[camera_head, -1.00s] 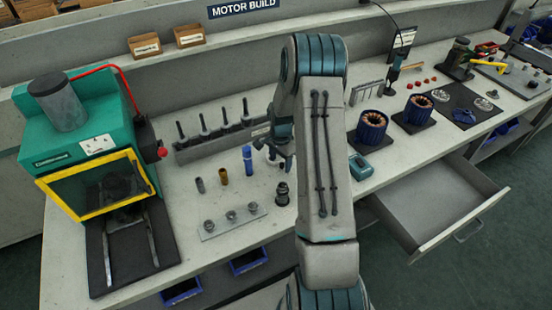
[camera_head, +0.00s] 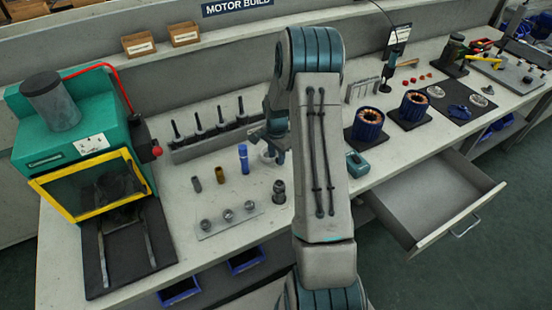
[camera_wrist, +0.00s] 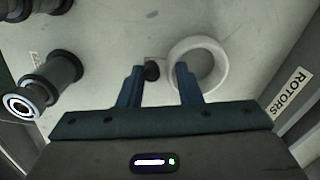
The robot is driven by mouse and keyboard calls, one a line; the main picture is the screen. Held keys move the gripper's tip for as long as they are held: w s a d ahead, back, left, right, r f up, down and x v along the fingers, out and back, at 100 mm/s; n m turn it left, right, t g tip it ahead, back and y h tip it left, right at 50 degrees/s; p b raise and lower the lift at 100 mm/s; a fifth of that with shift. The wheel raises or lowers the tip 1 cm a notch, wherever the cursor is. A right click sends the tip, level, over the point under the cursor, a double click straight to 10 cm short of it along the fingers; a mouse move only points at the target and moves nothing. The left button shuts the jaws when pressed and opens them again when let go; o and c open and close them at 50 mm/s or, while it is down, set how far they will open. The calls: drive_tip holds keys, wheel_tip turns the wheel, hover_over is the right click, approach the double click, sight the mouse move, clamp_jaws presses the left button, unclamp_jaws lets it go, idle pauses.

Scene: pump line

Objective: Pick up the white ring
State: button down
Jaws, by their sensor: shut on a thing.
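The white ring (camera_wrist: 222,72) is in the wrist view, just ahead of my gripper (camera_wrist: 160,72). The right finger reaches inside the ring and the left finger is outside it, so the ring's near-left wall lies between them. A small dark knob-like piece shows between the fingertips beside the ring; I cannot tell whether it belongs to it. My gripper is shut on the ring. In the head view my gripper (camera_head: 274,146) is low over the bench behind the blue cylinder, with a pale bit of the ring (camera_head: 265,154) showing below it; my arm hides much there.
A rack of dark upright tools (camera_head: 215,137) stands close behind my gripper. A blue cylinder (camera_head: 244,159), a brown sleeve (camera_head: 220,175) and a dark stepped part (camera_head: 279,192) stand nearby. Copper-wound stators (camera_head: 368,124) are to the right, above an open drawer (camera_head: 425,200).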

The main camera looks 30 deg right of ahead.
wheel_tip(320, 180, up, 3)
drive_tip(key=shift+f+b, duration=0.2)
drive_tip(key=shift+b, duration=0.2)
drive_tip(key=s+d+r+b, duration=0.2)
drive_tip(key=s+d+r, duration=0.4)
drive_tip(key=d, duration=0.4)
drive_tip(key=shift+r, duration=0.45)
drive_tip(key=c, duration=1.6)
unclamp_jaws()
drive_tip(key=shift+c, duration=0.2)
clamp_jaws()
